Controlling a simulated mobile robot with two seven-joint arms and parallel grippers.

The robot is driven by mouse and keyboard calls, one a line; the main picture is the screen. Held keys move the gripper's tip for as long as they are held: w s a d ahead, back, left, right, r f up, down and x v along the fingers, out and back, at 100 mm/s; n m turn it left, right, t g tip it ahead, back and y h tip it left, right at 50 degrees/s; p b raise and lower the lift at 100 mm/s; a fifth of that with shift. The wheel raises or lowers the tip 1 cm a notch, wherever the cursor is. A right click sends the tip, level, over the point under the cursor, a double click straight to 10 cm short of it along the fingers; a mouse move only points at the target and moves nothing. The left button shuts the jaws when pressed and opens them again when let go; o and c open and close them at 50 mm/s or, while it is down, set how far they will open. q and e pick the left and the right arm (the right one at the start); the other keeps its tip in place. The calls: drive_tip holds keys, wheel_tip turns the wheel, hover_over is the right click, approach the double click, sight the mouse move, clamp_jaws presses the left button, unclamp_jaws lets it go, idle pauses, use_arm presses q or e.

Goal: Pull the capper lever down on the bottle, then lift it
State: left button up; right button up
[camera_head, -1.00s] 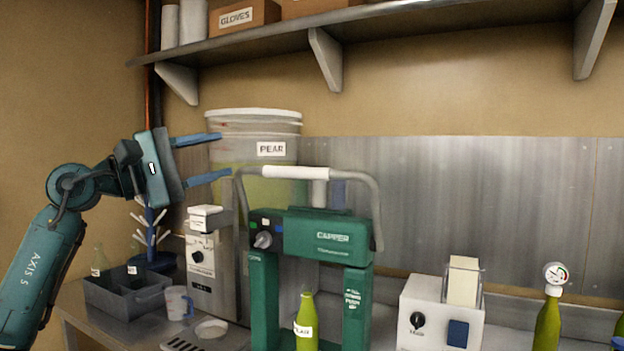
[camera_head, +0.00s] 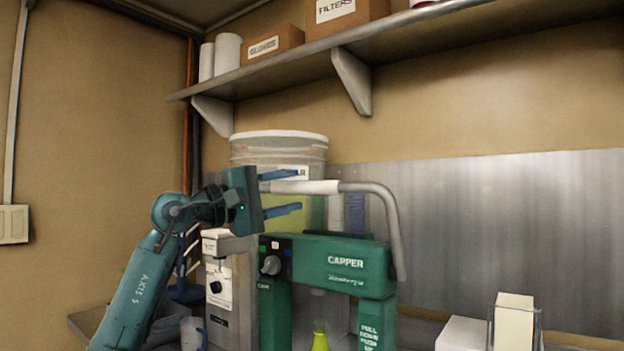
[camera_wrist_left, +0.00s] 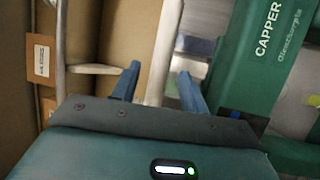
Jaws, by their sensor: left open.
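The green capper (camera_head: 345,262) stands on the bench, its grey lever (camera_head: 392,215) raised with a pale grip (camera_head: 320,187) across the top. Only the top of the yellow-green bottle (camera_head: 320,340) shows, between the capper's legs. My left gripper (camera_head: 299,190) is open at the left end of the grip, one blue finger above it and one below. In the left wrist view the pale grip (camera_wrist_left: 160,55) runs between the two open fingers (camera_wrist_left: 159,72); I cannot tell whether they touch it. My right gripper is not in view.
A lidded bucket (camera_head: 280,147) and a grey machine (camera_head: 232,285) stand behind and left of the capper. A shelf (camera_head: 300,62) with boxes hangs above. A white box-shaped device (camera_head: 462,334) stands at the lower right. The metal wall right of the capper is clear.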

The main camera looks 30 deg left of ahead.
use_arm(q)
drive_tip(key=p+x, duration=0.1)
drive_tip(key=x, duration=0.4)
drive_tip(key=shift+w+d, duration=0.2)
drive_tip(key=shift+c, duration=0.4)
clamp_jaws()
